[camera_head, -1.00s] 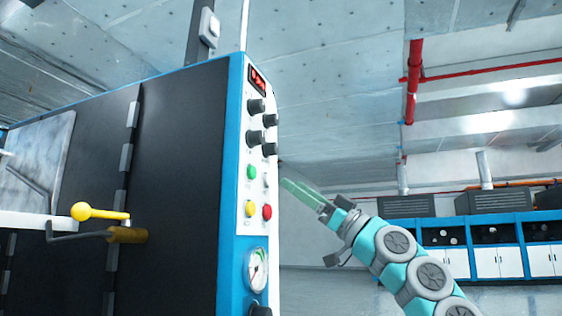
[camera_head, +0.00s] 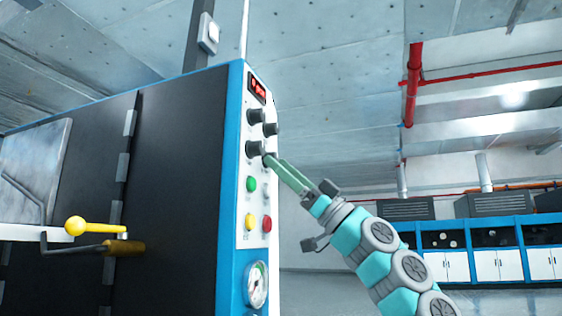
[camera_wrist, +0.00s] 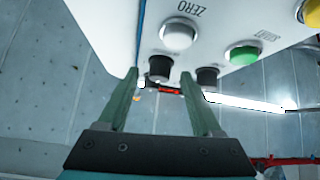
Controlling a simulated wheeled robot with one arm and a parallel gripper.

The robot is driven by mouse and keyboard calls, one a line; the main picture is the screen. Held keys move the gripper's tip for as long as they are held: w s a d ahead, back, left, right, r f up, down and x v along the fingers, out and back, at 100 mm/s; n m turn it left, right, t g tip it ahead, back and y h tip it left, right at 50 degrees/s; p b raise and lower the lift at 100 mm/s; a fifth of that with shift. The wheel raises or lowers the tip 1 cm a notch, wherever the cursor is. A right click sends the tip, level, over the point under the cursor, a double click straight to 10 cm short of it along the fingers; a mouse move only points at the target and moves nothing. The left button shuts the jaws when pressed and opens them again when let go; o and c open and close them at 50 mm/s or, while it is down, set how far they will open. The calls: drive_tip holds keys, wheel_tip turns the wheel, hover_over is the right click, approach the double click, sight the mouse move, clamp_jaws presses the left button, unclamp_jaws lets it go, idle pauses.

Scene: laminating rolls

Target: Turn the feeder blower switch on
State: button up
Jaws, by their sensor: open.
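The control panel (camera_head: 241,213) on the machine's edge carries several black knobs, coloured buttons and a red display (camera_head: 257,89). I cannot read which control is the feeder blower switch. My gripper (camera_head: 270,160) is open at the lower right knob, which its fingertips partly hide in the head view. In the wrist view, this black knob (camera_wrist: 160,68) appears between the open fingertips (camera_wrist: 159,75); contact is unclear. A second black knob (camera_wrist: 207,77) sits just outside the right finger. A white button (camera_wrist: 179,34) marked ZERO is beside the knobs.
A green button (camera_head: 251,184), a yellow button (camera_head: 250,221) and a red button (camera_head: 267,224) sit lower on the panel, above a round gauge (camera_head: 257,285). A yellow-knobbed lever (camera_head: 76,226) sticks out at left.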

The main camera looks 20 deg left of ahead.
drive_tip(key=shift+a+r, duration=0.25)
drive_tip(key=shift+r, duration=0.05)
clamp_jaws()
idle(0.5)
